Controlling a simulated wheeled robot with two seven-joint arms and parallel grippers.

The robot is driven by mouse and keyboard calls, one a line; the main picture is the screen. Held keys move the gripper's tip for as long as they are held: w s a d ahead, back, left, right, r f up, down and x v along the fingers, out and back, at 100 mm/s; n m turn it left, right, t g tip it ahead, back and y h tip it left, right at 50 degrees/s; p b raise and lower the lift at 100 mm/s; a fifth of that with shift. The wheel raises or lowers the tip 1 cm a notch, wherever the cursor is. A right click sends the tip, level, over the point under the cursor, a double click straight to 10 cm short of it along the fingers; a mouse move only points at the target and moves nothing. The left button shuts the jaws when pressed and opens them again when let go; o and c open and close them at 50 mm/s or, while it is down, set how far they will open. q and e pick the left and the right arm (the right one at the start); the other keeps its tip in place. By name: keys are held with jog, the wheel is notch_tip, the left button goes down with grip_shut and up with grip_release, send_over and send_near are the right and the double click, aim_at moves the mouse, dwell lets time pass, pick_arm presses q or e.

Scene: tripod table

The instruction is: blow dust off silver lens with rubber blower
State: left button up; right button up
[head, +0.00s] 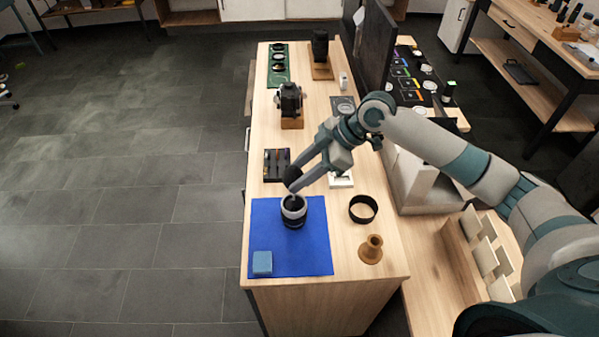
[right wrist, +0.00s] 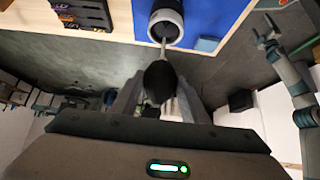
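The silver lens (head: 294,216), a silver and black barrel, stands upright on a blue mat (head: 315,255). It also shows at the top of the right wrist view (right wrist: 166,22). My right gripper (head: 297,179) is shut on the black rubber blower (head: 291,173), whose bulb sits between the fingers in the right wrist view (right wrist: 160,82). The blower's thin nozzle points down at the lens's open top; whether it touches cannot be told. My left gripper (right wrist: 265,31) shows only in the right wrist view, away from the table, with its fingers apart and empty.
A blue block (head: 262,263) sits at the mat's front left corner. A black ring (head: 363,209) and a brown wooden piece (head: 371,249) stand right of the mat. A dark tray (head: 276,165) lies behind it, and a camera on a wooden stand (head: 290,103) farther back.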

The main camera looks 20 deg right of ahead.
jog(key=shift+r, duration=0.1)
dwell(0.4)
jog(key=shift+r+p, duration=2.25)
jog(key=shift+r, duration=0.15)
jog(key=shift+r+p, duration=0.55)
jog(key=shift+r, duration=0.5)
jog(key=s+a, duration=0.2)
jog(key=s, duration=0.4)
jog(key=shift+s, duration=0.35)
